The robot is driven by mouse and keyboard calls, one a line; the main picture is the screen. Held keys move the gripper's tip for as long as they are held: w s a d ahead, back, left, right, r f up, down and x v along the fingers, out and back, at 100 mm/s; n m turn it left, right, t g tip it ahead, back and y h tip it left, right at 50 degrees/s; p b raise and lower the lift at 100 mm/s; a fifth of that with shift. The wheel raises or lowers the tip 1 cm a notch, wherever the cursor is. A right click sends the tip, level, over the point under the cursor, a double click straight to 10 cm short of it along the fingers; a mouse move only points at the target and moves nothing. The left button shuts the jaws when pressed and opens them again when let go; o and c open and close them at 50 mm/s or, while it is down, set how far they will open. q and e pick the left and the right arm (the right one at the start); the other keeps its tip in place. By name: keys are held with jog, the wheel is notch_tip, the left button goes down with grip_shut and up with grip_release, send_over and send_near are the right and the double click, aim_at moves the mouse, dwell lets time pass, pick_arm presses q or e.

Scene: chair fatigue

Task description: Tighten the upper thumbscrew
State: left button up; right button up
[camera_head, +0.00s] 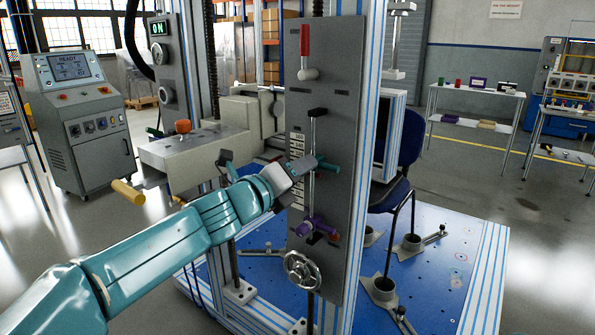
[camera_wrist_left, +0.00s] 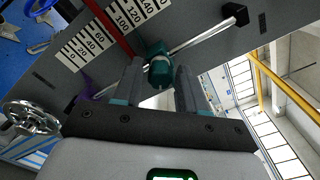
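The upper thumbscrew, a teal knob (camera_head: 328,165), sits on a thin vertical rod on the grey upright panel (camera_head: 341,100). It also shows in the left wrist view (camera_wrist_left: 159,68), between the tips of my two fingers. My left gripper (camera_head: 304,165) reaches it from the left. Its fingers (camera_wrist_left: 160,78) are apart, with a narrow gap showing beside the knob. A purple lower thumbscrew (camera_head: 318,228) sits further down the same rod, and a bit of it shows in the wrist view (camera_wrist_left: 84,84). My right gripper is not in view.
A printed scale (camera_head: 297,165) runs beside the rod. A red-handled lever (camera_head: 305,50) is above and a metal handwheel (camera_head: 302,269) below. A machine block with an orange knob (camera_head: 183,126) stands left of the panel. A blue chair (camera_head: 392,190) stands behind right.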

pick_arm(q)
jog(key=shift+o, duration=0.3)
jog(key=shift+a, duration=0.1)
jog(key=b+v, duration=0.1)
jog(key=v, duration=1.5)
jog(key=shift+s, duration=0.15)
